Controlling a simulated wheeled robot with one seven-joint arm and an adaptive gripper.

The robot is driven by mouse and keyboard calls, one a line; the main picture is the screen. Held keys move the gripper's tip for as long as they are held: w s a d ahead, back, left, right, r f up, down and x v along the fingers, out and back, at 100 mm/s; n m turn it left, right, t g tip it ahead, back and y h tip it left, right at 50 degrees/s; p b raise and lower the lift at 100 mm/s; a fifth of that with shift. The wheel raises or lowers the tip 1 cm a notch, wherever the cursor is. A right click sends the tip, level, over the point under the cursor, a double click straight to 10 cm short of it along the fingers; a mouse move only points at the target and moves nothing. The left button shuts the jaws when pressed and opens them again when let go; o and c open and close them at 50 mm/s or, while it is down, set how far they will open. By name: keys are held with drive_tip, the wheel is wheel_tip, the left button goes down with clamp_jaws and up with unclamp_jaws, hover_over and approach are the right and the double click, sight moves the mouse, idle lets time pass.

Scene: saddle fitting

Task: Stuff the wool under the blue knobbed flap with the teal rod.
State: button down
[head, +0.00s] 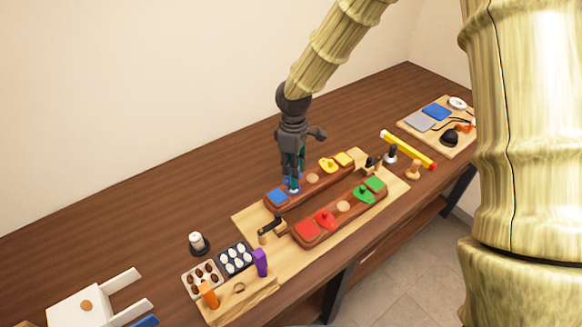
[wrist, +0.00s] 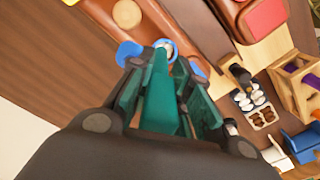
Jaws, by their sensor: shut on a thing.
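My gripper (head: 292,158) points down over the left end of the rear brown saddle piece. It is shut on the teal rod (wrist: 160,95), which stands between the fingers in the wrist view. The rod's lower end is at the blue knobbed flap (wrist: 128,50), whose blue edges show on both sides of it. A pale bit, perhaps wool, shows at the rod's tip (wrist: 167,48). In the head view the gripper hides most of this flap.
The rear piece also bears a yellow knobbed flap (head: 328,165). The front piece has red (head: 326,219) and green (head: 364,194) flaps. A clamp (head: 271,230) stands at the board's left. Trays of white (head: 235,259) and brown lumps (head: 203,279) lie front left. Bare table lies behind.

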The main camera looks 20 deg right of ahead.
drive_tip(key=shift+r+p, duration=2.2)
drive_tip(key=shift+r, duration=0.8)
